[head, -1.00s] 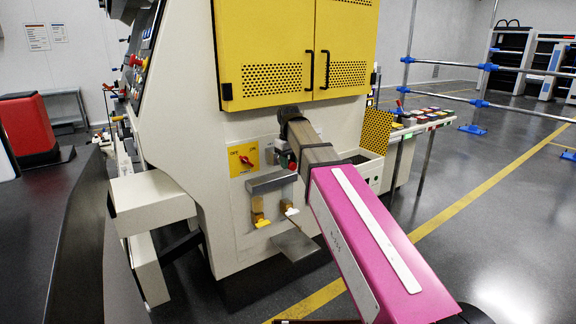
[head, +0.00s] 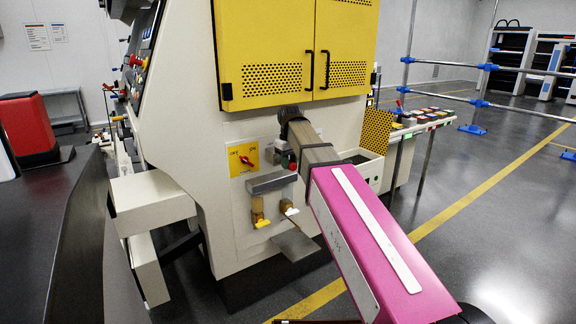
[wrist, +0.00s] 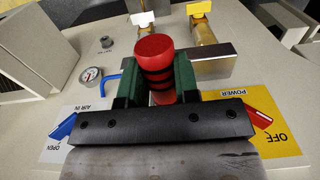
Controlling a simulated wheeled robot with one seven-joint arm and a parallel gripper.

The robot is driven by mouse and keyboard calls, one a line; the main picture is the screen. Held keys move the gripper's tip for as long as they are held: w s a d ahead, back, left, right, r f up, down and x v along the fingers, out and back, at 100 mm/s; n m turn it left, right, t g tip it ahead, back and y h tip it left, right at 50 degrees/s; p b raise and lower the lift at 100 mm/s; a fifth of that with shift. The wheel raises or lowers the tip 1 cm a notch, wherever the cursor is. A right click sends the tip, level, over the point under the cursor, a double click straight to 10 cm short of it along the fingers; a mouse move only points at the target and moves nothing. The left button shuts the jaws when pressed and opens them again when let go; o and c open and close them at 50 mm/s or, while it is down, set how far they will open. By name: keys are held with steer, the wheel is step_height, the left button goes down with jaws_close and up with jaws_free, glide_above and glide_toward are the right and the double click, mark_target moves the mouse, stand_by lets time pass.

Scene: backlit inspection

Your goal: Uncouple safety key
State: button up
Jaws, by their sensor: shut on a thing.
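In the wrist view, a red round-topped cylinder with black bands, seemingly the safety key (wrist: 154,49), stands between the green fingers of my gripper (wrist: 157,82). The fingers are shut on its sides. Its lower end is hidden by the fingers and the dark gripper body, so I cannot tell whether it is still seated. In the head view, my gripper (head: 286,158) is small and partly hidden by my arm. It is close to the machine's cream front panel, right of the yellow switch plate (head: 243,158), with a bit of red showing at it.
A grey metal block (head: 271,182) and yellow- and white-handled valves (head: 260,221) are close below my gripper. Yellow cabinet doors (head: 292,55) are above.

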steer(key=shift+s+d, duration=0.7)
steer(key=shift+s, duration=0.3)
steer(key=shift+s+d, duration=0.65)
steer(key=shift+s, duration=0.35)
jaws_close()
